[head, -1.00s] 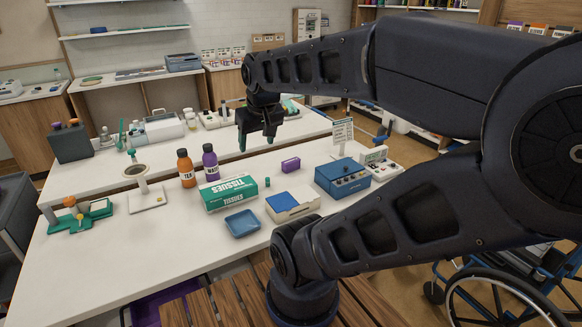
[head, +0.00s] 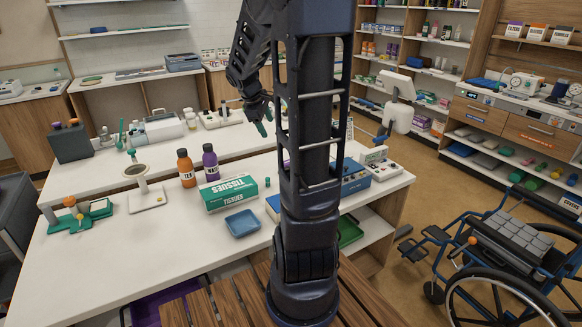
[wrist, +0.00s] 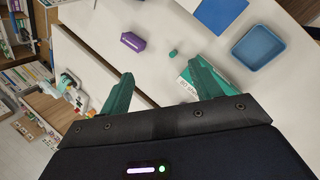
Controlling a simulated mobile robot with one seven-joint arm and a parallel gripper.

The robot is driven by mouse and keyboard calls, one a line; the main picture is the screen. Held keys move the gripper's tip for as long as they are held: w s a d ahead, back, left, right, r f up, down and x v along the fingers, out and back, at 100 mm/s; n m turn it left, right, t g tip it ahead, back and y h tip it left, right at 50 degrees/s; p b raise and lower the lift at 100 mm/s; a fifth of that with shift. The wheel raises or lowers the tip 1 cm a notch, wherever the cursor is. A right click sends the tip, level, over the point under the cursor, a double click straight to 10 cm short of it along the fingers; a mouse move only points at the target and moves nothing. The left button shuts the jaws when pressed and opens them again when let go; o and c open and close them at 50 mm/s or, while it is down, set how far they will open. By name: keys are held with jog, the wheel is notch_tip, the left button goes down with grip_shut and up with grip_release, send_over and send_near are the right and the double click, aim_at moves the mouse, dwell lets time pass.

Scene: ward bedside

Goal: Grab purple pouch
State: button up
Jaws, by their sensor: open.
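The purple pouch (wrist: 133,41) lies on the white table, seen whole in the wrist view ahead of my fingers and left of centre. In the head view it is almost fully hidden behind my arm. My gripper (wrist: 160,82) is open and empty, its two green fingers spread wide above the table and apart from the pouch. In the head view my gripper (head: 262,122) hangs beyond the tissue box, left of my upright arm.
The tissue box (head: 230,192), blue tray (head: 242,222), orange bottle (head: 186,168) and purple bottle (head: 210,162) stand left of my arm. A small green item (wrist: 173,53) lies near the pouch. A wheelchair (head: 500,255) stands at the right.

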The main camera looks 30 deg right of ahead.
jog(key=w+d+f+n, duration=0.3)
jog(key=w+d+f, duration=0.2)
jog(key=f, duration=0.1)
jog(key=w+d+f+n, duration=0.3)
jog(key=w+d+f, duration=0.2)
jog(key=f, duration=0.2)
jog(key=w+d+f+n+g, duration=0.1)
jog(key=w+d+f+n, duration=0.2)
jog(key=w+d+f, duration=0.3)
jog(key=shift+d+f+n, duration=0.1)
jog(key=shift+f+n, duration=0.3)
jog(key=shift+f, duration=0.35)
jog(key=shift+w+x, duration=0.2)
jog(key=shift+x, duration=5.4)
jog(key=shift+f, duration=0.2)
jog(key=c, duration=1.1)
jog(key=shift+r, duration=0.1)
